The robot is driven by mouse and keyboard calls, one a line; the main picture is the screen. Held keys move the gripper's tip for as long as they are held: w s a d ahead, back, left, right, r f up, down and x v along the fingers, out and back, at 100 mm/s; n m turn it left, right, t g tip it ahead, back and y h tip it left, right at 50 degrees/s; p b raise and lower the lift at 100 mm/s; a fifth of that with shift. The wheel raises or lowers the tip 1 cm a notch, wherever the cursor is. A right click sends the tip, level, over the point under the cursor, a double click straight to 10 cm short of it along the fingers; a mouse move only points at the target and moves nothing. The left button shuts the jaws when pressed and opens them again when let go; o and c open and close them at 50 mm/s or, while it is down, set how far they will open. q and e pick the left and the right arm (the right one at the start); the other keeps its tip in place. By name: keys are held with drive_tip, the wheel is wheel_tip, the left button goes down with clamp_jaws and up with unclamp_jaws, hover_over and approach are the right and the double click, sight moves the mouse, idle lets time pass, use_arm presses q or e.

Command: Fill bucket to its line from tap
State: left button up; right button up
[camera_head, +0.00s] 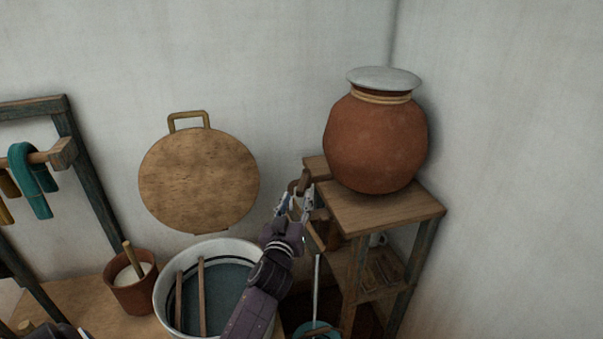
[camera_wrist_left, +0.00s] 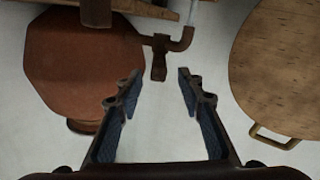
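The tap (camera_head: 302,181) is a brown fitting at the left side of the wooden stand, under the clay pot. In the left wrist view the tap (camera_wrist_left: 158,62) has a bent spout, and a pale stream (camera_wrist_left: 194,12) leaves its end. In the head view a thin pale stream (camera_head: 317,285) drops into a teal bucket (camera_head: 315,328), cut off by the bottom edge. The bucket's line cannot be made out. My left gripper (camera_head: 295,196) is open at the tap; the left wrist view shows its fingertips (camera_wrist_left: 159,76) apart, with the tap's handle just beyond. My right gripper is not visible.
The clay pot (camera_head: 375,145) stands lidded on the wooden stand (camera_head: 390,207). A white tub (camera_head: 160,285) of dark liquid with two sticks sits under my left arm. A brown pot (camera_head: 133,293) stands left of it. A round wooden board (camera_head: 198,180) leans on the wall.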

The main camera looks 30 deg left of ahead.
sight(302, 183)
use_arm(q)
drive_tip(key=shift+p+x, duration=0.4)
drive_tip(key=shift+x, duration=2.95)
clamp_jaws()
